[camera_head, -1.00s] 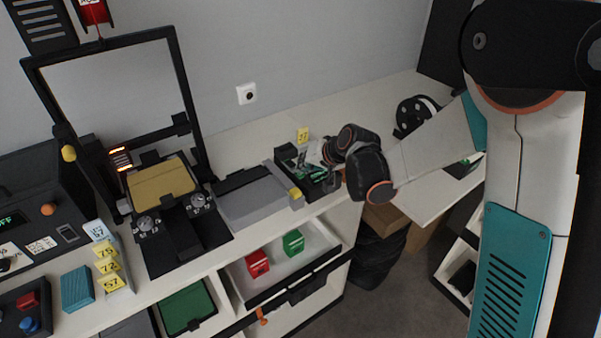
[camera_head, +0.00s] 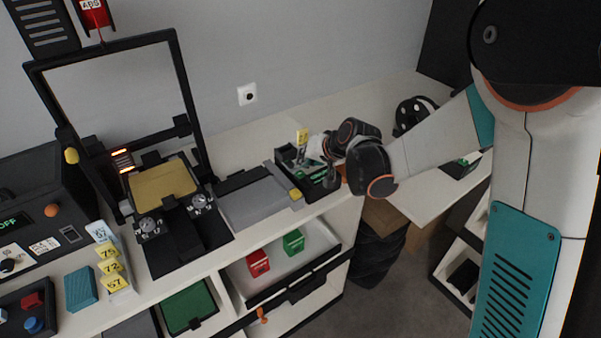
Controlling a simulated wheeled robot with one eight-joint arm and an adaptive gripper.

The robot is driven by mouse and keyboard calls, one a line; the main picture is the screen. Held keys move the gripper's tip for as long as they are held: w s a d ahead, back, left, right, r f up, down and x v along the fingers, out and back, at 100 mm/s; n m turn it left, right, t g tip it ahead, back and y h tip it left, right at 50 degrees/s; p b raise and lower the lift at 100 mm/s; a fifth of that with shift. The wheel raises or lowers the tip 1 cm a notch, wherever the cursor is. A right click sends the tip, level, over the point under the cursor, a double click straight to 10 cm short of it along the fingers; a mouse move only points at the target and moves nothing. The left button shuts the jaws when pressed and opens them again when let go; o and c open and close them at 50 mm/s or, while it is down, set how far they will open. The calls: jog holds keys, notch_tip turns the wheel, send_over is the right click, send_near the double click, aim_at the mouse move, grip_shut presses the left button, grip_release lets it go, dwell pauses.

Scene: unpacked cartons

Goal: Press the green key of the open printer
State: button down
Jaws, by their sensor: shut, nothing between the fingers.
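The open printer (camera_head: 183,85) stands at the left, a tall black frame with a gold bed (camera_head: 163,183) low inside it. I cannot make out a green key on it. A dark control box (camera_head: 22,312) at the lower left edge carries a red button (camera_head: 31,300) and a blue button (camera_head: 33,325); it is cut off by the picture edge. My gripper (camera_head: 328,172) is shut and empty, over a small black tray (camera_head: 288,158) right of centre, well to the right of the printer. My own wrist hides part of it.
A grey flat-topped device (camera_head: 250,203) lies between the printer and the tray. A dark enclosed machine (camera_head: 30,195) stands at far left. Yellow number tags (camera_head: 109,265) and a blue block (camera_head: 80,288) sit in front. An open drawer (camera_head: 285,275) holds red and green boxes.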

aim_at(304, 173)
jog(key=shift+r+p, duration=1.4)
jog(key=shift+r, duration=1)
jog(key=s+d+r+h+b, duration=0.1)
jog(key=s+d+r, duration=0.2)
jog(key=s+d, duration=0.3)
jog(key=s+d+r+h, duration=0.2)
jog(key=s+d+r, duration=0.1)
jog(key=s, duration=0.6)
jog(key=s+d+r+h+b, duration=0.1)
jog(key=s+d+r, duration=0.35)
jog(key=s, duration=0.25)
jog(key=s+d+f+n+h, duration=0.1)
jog(key=s+d+f+h, duration=0.1)
jog(key=s+d, duration=0.3)
jog(key=s+f, duration=0.1)
jog(key=s, duration=0.3)
jog(key=shift+s+b, duration=0.25)
jog(key=shift+b, duration=0.15)
